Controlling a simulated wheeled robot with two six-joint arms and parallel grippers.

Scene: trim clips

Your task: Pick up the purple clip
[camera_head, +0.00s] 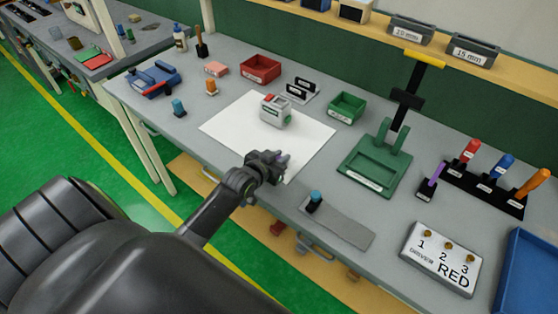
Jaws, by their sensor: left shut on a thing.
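My left gripper (276,160) is over the near edge of the white sheet (222,126). Its jaws are shut on a small purple piece, the purple clip (284,158), which shows at the fingertips. The dark fingers hide most of the clip. I cannot tell how high it is above the sheet. My right gripper is not in view.
A grey-white device (276,111) stands on the sheet beyond the gripper. A red bin (260,69) and green bin (347,107) stand behind. A green press (372,168), a driver rack (483,190) and a "RED" board (440,259) are to the right.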

